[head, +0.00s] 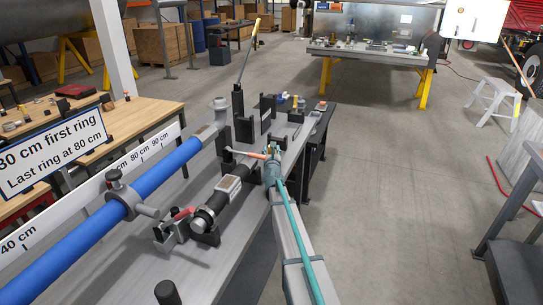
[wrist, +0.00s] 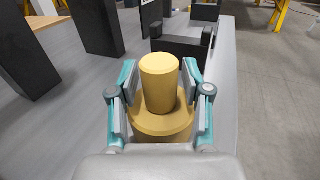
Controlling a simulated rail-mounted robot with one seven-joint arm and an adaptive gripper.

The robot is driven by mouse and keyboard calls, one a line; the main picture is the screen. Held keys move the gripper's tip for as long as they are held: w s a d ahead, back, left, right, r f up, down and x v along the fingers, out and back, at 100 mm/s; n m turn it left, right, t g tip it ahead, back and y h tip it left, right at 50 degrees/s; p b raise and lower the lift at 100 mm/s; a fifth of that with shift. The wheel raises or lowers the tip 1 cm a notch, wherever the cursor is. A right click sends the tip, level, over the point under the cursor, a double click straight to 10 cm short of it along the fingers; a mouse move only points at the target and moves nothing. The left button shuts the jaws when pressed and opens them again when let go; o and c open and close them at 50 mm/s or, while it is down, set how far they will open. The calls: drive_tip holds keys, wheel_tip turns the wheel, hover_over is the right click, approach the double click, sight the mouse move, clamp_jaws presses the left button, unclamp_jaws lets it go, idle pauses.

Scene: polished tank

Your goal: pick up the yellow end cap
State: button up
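The yellow end cap (wrist: 160,82) stands upright in the wrist view, a narrow cylinder on a wider round base. My gripper (wrist: 160,92) is open, with one finger on each side of the narrow part. The fingers are close to the cap, with a thin gap visible on either side, and I see no clear grip. In the head view my gripper (head: 271,163) is over the right edge of the grey bench, and I cannot make out the cap there. The lower part of the base is hidden behind my gripper body in the wrist view.
The grey bench (head: 140,258) holds a blue tube (head: 165,180), a black cylindrical fixture (head: 216,203) and several dark upright blocks (head: 238,102). In the wrist view a dark block (wrist: 185,43) stands just beyond the cap. Open floor (head: 400,200) lies to the right.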

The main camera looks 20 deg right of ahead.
clamp_jaws()
drive_tip(key=shift+r, duration=0.2)
drive_tip(key=shift+r, duration=1.5)
drive_tip(key=s+d+b, duration=1.2)
drive_tip(key=d+b, duration=0.1)
drive_tip(key=shift+s, duration=0.3)
drive_tip(key=shift+r, duration=0.15)
